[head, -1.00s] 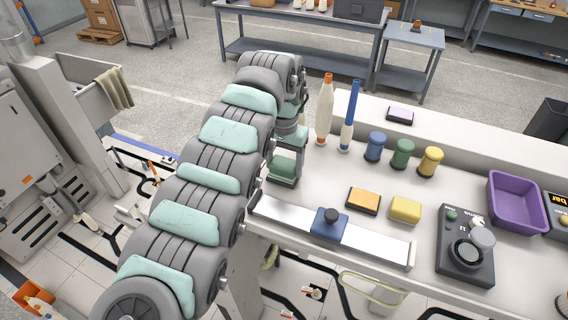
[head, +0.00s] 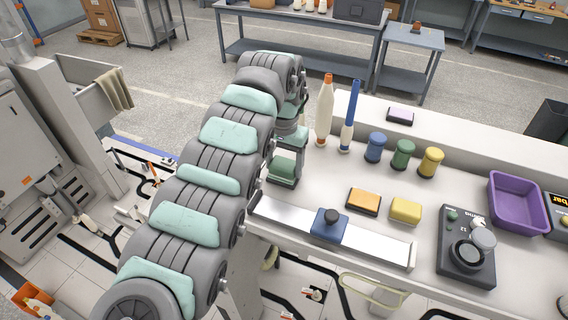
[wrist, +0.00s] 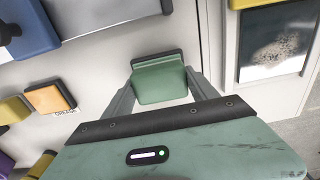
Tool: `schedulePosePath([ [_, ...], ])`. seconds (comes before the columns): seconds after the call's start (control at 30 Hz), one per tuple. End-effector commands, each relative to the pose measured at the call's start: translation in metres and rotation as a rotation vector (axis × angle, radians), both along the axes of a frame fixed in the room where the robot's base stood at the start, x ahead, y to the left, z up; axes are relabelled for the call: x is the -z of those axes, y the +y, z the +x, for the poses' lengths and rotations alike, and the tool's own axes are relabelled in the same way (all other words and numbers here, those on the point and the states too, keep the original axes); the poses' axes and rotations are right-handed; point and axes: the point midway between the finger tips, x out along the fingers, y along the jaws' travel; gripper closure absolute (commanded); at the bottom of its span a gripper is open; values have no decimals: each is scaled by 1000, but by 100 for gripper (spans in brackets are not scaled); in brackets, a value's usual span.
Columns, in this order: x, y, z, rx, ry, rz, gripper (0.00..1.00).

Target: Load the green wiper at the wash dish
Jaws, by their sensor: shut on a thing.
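The green wiper (wrist: 160,82) is a green block with a dark edge strip along its far side in the wrist view. My gripper (wrist: 161,90) is shut on it, with one finger on each side. In the head view the green wiper (head: 283,169) shows beside my arm at the left end of the bench. A shallow dish (wrist: 272,48) with a dark inside and whitish foam lies to the right of the wiper in the wrist view, apart from it. I take it as the wash dish. In the head view my arm appears to hide it.
A metal rail with a blue slider (head: 329,224) runs along the bench front. An orange block (head: 364,201) and a yellow block (head: 405,210) lie behind it.

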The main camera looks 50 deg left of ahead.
Motion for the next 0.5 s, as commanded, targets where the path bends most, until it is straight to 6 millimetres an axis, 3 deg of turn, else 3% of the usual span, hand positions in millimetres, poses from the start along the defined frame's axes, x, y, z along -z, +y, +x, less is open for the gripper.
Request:
schedulePosePath([
  [0.17,1,-1,0,0,1,-2,65],
  [0.5,-26,0,1,1,-2,1,65],
])
